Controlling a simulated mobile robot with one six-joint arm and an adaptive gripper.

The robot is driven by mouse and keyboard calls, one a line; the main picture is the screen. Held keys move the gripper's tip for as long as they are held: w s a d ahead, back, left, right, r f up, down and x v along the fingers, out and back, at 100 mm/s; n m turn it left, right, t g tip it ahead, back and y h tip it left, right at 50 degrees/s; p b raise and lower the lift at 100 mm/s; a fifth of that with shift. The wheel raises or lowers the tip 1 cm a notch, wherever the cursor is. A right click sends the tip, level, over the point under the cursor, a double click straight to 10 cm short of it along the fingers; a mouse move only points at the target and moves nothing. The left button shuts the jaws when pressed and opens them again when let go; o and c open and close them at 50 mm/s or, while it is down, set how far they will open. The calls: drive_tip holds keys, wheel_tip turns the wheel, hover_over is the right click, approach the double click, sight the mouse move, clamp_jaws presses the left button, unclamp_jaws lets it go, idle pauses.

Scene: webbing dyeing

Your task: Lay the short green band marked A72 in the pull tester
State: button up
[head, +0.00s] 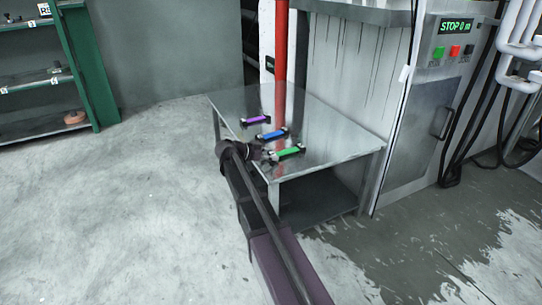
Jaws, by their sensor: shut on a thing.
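A short green band (289,151) with dark ends is at the near edge of the metal table (335,138). No A72 mark is readable at this size. My gripper (267,154) reaches in from the lower front and is shut on the left end of the green band. The fingers are small and dark, and partly hidden by my arm. I cannot tell whether the band touches the table top or is just above it. I cannot make out a pull tester in this view.
A blue band (271,134) and a purple band (256,120) lie farther back on the table. A red pipe (281,50) rises behind it. A machine with a STOP display (457,26) stands right. Green shelving (88,65) is at left; the floor between is open.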

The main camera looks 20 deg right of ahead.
drive_tip(key=shift+f, duration=0.1)
drive_tip(key=o, duration=1.2)
drive_tip(key=shift+c, duration=0.2)
drive_tip(key=shift+f, duration=0.15)
drive_tip(key=shift+a+r, duration=0.25)
drive_tip(key=shift+a, duration=0.05)
drive_tip(key=w+p+v, duration=0.1)
drive_tip(key=p+v, duration=0.3)
drive_tip(key=v, duration=0.9)
drive_tip(key=shift+s+a+f, duration=0.25)
drive_tip(key=shift+s+f, duration=0.1)
drive_tip(key=shift+s, duration=0.15)
